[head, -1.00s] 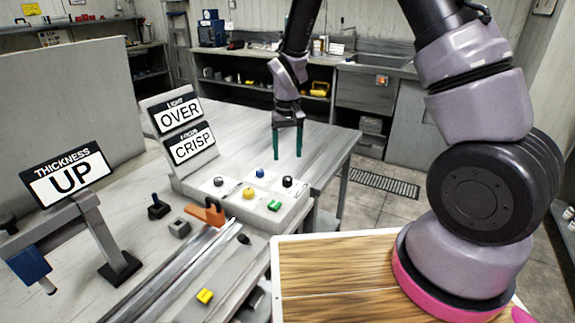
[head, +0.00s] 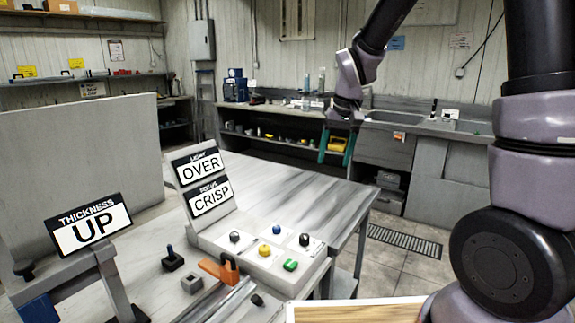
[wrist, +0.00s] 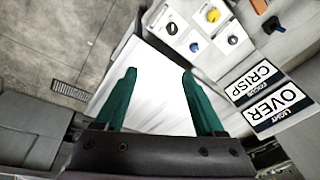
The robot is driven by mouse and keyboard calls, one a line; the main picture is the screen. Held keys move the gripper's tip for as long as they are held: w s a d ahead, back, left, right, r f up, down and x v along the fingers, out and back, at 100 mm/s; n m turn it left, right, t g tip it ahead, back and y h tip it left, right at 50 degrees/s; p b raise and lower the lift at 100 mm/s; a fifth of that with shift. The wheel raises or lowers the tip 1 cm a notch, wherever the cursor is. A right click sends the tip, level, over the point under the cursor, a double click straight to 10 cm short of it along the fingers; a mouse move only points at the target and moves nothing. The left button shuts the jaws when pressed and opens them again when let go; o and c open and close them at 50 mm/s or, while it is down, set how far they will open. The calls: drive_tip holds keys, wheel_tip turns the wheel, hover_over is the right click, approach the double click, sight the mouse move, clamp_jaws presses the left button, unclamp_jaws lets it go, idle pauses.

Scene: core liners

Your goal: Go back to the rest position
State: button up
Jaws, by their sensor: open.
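My gripper (head: 336,144) is raised in the air above the far right end of the workbench (head: 290,170) in the head view. Its two green fingers are apart with nothing between them. The wrist view also shows the open fingers (wrist: 163,88) over the pale bench top. A control panel (head: 220,245) with several knobs and buttons stands on the bench, left of and below my gripper. Its upright signs read OVER (head: 199,167) and CRISP (head: 210,196). My gripper touches nothing.
A THICKNESS UP sign (head: 88,226) stands on a post at the left, before a grey panel (head: 80,150). An orange clamp (head: 219,270) and small blocks lie on the bench. Shelves and a sink counter (head: 400,125) line the back wall. Floor shows right of the bench.

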drive_tip(key=s+d+r+m+t, duration=0.2)
drive_tip(key=s+d+r, duration=0.4)
drive_tip(key=s+r, duration=0.2)
drive_tip(key=s+d+r+m+t, duration=0.2)
drive_tip(key=s+d+r+t, duration=0.1)
drive_tip(key=s+d+r, duration=0.3)
drive_tip(key=s+r, duration=0.2)
drive_tip(key=s, duration=0.1)
drive_tip(key=shift+s+r, duration=0.2)
drive_tip(key=shift+s, duration=0.05)
